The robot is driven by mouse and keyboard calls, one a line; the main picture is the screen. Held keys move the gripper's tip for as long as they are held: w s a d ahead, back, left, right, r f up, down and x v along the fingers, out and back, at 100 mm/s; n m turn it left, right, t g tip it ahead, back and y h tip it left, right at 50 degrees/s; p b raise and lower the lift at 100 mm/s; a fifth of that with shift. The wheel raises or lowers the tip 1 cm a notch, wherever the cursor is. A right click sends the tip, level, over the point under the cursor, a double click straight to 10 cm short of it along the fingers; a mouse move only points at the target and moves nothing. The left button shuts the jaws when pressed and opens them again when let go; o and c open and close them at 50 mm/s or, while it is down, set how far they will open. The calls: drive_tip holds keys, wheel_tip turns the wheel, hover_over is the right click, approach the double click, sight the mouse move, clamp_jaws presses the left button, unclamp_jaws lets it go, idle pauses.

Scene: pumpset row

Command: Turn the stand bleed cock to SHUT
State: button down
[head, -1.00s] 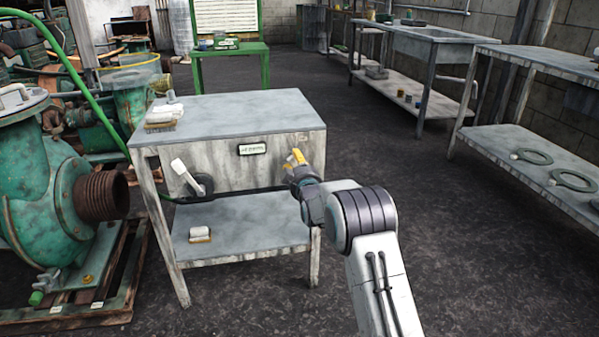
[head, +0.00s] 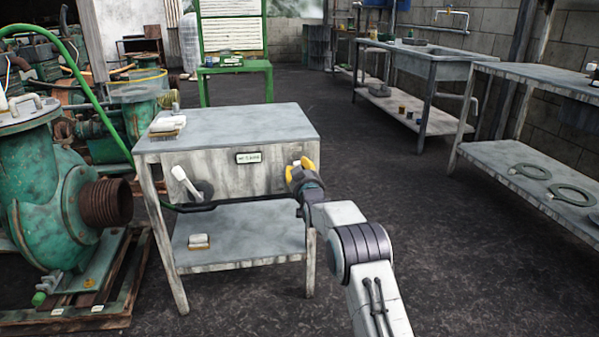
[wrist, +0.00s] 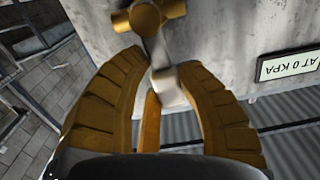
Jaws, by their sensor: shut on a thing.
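The stand bleed cock has a brass body (wrist: 150,16) on the stand's front face, seen at the top of the wrist view. Its pale grey lever (wrist: 168,88) points down from the body, slightly tilted in that picture. My gripper (wrist: 163,66) has its yellow fingers on both sides of this lever and is shut on it. In the head view my gripper (head: 301,166) is at the right end of the stand's front and mostly hides the cock. The stand (head: 225,120) is a worn grey table with a lower shelf.
A label plate (head: 248,158) is on the stand's front; the wrist view shows "AT 0 KPA" on it. A white lever (head: 185,184) on a dark round part is further left. A green pump (head: 45,190) stands at the left.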

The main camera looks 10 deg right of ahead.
drive_tip(key=shift+d+r, duration=0.35)
drive_tip(key=c, duration=1.4)
unclamp_jaws()
drive_tip(key=o, duration=0.6)
drive_tip(key=shift+w+f, duration=0.1)
drive_tip(key=shift+f, duration=0.1)
drive_tip(key=shift+a, duration=0.1)
drive_tip(key=shift+f, duration=0.1)
drive_tip(key=shift+s+a, duration=0.1)
drive_tip(key=shift+s, duration=5.9)
